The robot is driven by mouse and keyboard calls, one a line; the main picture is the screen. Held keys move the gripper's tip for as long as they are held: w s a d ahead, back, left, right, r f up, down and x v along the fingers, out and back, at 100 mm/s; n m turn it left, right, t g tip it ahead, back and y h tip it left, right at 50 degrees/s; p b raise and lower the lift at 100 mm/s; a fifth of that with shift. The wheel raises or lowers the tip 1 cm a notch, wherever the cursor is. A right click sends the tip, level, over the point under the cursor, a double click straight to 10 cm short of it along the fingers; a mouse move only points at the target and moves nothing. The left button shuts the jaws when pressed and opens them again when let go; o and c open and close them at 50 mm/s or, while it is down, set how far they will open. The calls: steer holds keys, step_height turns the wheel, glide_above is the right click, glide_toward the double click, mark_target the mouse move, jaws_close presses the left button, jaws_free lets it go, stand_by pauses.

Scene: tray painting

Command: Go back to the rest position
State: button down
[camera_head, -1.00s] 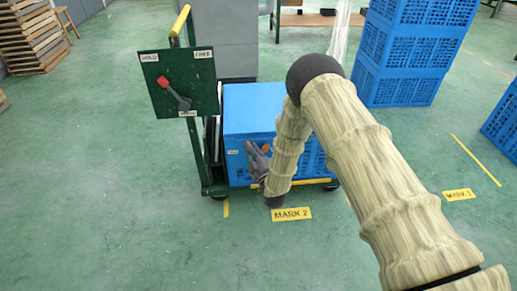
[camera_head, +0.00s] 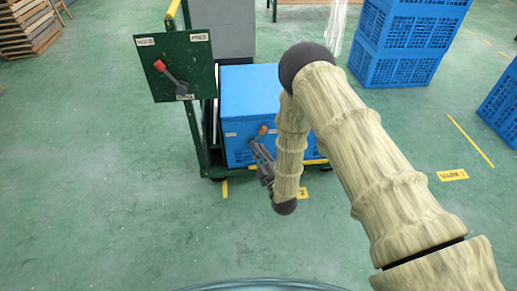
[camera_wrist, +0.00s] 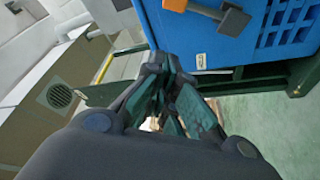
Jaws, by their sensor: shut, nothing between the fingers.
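My gripper (camera_head: 255,148) is in front of the blue crate on the cart, at the lower end of my bent arm. In the wrist view the gripper's dark fingers (camera_wrist: 165,85) come together with nothing held between them. A lever with an orange end (camera_head: 262,130) is on the crate's front face, just above the fingers.
The green cart (camera_head: 196,125) carries the blue crate (camera_head: 250,95) and a green panel (camera_head: 145,80) with a red-knobbed lever (camera_head: 160,66), knob on the HOLD side. Stacked blue crates (camera_head: 400,65) stand at the back right. Wooden pallets (camera_head: 28,30) are at the far left. Floor at left is clear.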

steer(key=s+d+f+m+g+h, duration=0.2)
steer(key=s+d+f+m+g, duration=0.25)
steer(key=s+d+f, duration=0.35)
steer(key=s+d+f+m+g+h, duration=0.3)
steer(key=s+d+f+m+g, duration=0.15)
steer(key=s+f, duration=0.35)
steer(key=s+d+m+g+h, duration=0.1)
steer(key=s+d+m+g, duration=0.15)
steer(key=s, duration=0.75)
steer(key=s+d+m+g, duration=0.2)
steer(key=s+g, duration=0.2)
steer(key=s, duration=0.6)
steer(key=s+d+m+g+h, duration=0.1)
steer(key=s+d+m+g, duration=0.15)
steer(key=s, duration=0.75)
step_height(320, 180, up, 29)
steer(key=p, duration=2.8)
steer(key=shift+s+a+g, duration=0.3)
steer(key=shift+a+g, duration=0.1)
steer(key=c, duration=2.2)
jaws_free()
